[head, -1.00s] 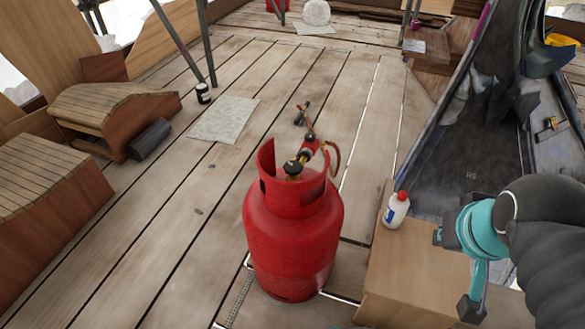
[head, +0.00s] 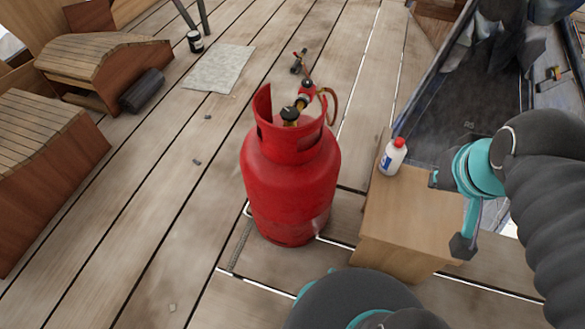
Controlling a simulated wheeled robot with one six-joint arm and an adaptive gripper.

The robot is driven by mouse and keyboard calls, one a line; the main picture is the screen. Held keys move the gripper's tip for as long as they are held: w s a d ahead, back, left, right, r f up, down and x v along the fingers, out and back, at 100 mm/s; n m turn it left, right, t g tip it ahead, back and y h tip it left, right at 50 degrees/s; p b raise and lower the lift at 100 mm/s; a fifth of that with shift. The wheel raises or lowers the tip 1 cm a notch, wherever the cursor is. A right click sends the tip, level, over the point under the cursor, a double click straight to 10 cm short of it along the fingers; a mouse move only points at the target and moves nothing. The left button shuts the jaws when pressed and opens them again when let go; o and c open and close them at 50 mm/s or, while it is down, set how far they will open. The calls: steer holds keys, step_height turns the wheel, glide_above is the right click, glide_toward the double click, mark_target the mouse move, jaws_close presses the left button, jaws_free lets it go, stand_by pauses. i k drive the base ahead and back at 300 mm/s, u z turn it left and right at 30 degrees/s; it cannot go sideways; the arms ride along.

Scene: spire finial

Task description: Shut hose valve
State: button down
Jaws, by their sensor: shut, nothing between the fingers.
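A red gas cylinder (head: 291,185) stands upright on the plank floor at the centre. Inside its open collar is a dark knob on a brass fitting (head: 290,116). Beside it, a red-and-brass regulator (head: 308,90) joins an orange-brown hose (head: 331,104) that loops down at the collar's right. Whether the valve is open cannot be told. My gripper (head: 463,246) is at the right, over the wooden box and well apart from the cylinder. Its teal and dark end points down, shut and empty, with the fingers hard to make out.
A wooden box (head: 400,225) stands close right of the cylinder, with a white, red-capped bottle (head: 393,157) on it. A torch-like tool (head: 299,62) lies behind the cylinder. Left of the cylinder the planks are mostly clear; a grey mat (head: 219,68) lies farther back.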

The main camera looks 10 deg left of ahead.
mark_target(290, 113)
steer(key=z, duration=1.3)
steer(key=k, duration=0.95)
steer(key=u, duration=1.2)
steer(key=i, duration=0.5)
steer(key=z, duration=0.05)
